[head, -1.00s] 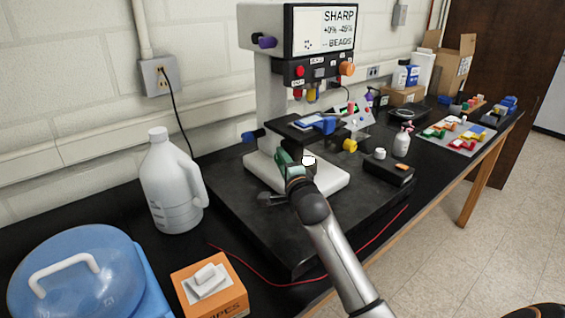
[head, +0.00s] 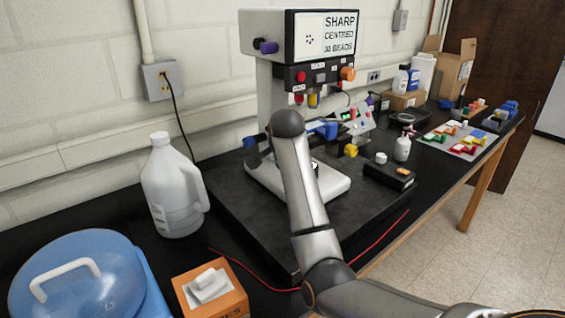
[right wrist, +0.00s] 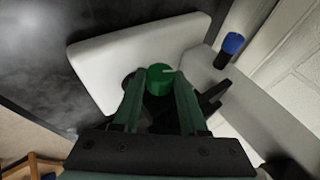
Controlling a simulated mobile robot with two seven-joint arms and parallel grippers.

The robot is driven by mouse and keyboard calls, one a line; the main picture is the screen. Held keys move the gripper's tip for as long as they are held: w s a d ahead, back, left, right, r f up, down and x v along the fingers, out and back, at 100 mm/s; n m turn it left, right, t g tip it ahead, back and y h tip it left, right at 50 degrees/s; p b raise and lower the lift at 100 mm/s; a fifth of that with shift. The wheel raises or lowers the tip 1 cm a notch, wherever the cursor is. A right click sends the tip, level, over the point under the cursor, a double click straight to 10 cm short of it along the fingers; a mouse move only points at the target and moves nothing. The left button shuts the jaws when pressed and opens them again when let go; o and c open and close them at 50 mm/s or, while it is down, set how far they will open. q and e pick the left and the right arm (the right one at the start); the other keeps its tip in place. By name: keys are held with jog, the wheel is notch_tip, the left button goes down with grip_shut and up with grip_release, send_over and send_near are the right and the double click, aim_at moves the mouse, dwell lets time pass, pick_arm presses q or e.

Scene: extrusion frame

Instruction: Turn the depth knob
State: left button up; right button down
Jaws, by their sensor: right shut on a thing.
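In the right wrist view, a round green knob (right wrist: 159,79) with a pale pointer line sits at the white base (right wrist: 90,58) of the machine. The two green fingers of my right gripper (right wrist: 160,88) are shut on this knob, one on each side. I cannot read a label on it. In the head view my right arm hides this knob and the gripper. The machine's screen (head: 325,36) reads "SHARP CENTRED 30 BEADS". A blue knob (head: 250,140) is at the left of the machine and a yellow knob (head: 350,150) at the right. My left gripper is not in view.
A white jug (head: 172,190), a blue-lidded container (head: 75,280) and an orange box (head: 210,290) stand at the left. A red cable (head: 385,232) crosses the front.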

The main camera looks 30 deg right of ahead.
jog(key=shift+w+r+g, duration=0.1)
jog(key=shift+r+g, duration=0.05)
jog(key=shift+g, duration=0.65)
jog(key=shift+d, duration=0.1)
jog(key=shift+c, duration=2.2)
grip_release()
jog(key=v, duration=1.2)
jog(key=shift+r+b, duration=0.25)
jog(key=shift+b, duration=0.15)
